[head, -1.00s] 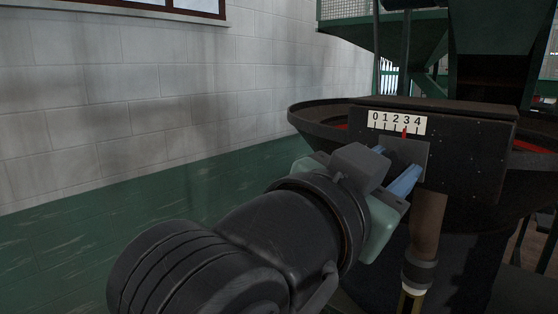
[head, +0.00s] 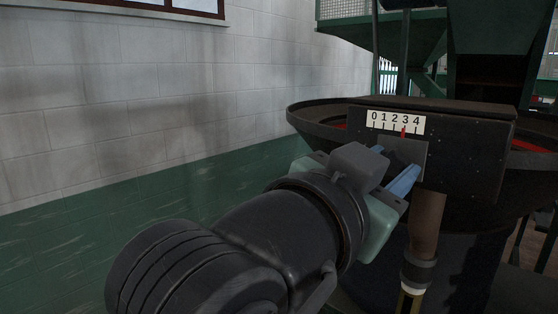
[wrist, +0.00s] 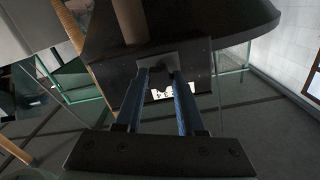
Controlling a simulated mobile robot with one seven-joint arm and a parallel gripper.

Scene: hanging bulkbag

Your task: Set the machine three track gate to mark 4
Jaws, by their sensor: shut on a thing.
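The scale plate (head: 395,122) with marks 0 to 4 is fixed on the front of the dark box (head: 470,150) in the head view. A red pointer (head: 403,132) stands at about mark 3. Below it is a grey gate plate (head: 412,150). My gripper (head: 397,172) has its blue fingers up against this plate, shut on a dark gate handle between them. The handle is mostly hidden in the head view. In the wrist view the fingers (wrist: 161,88) reach to the grey plate (wrist: 160,55), and the scale (wrist: 172,91) shows partly behind them.
A round dark pan (head: 310,118) with a red inside surrounds the box. A brown pipe (head: 427,225) hangs just below the plate, close to my gripper. A block wall (head: 150,90) stands at the left, with open floor before it.

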